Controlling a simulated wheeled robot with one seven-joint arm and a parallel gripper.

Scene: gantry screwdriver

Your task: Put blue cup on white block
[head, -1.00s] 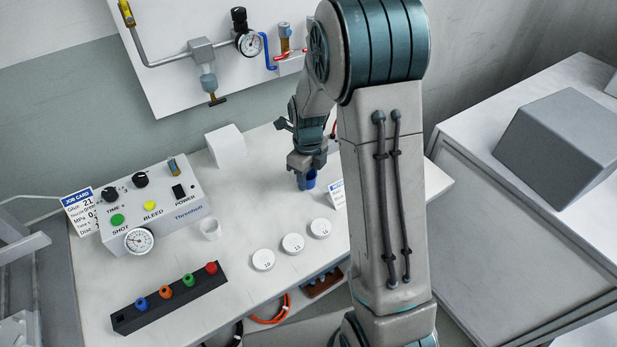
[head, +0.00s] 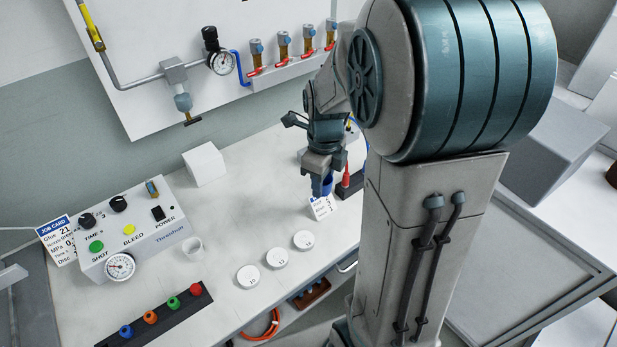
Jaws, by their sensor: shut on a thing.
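The blue cup (head: 327,185) is between the fingers of my gripper (head: 322,182), which is shut on it. A finger hides much of the cup. Gripper and cup are at the right part of the bench, just behind a small white card in the picture. I cannot tell whether the cup is clear of the bench top. The white block (head: 204,164) stands on the bench at the back, well to the left of my gripper. Its top is bare.
A control box (head: 140,232) and a small white cup (head: 193,248) are left of centre. White discs (head: 276,257) and a dark rack with coloured pieces (head: 160,318) lie in front. A small card (head: 322,207) and a red-tipped tool (head: 346,176) are close to my gripper.

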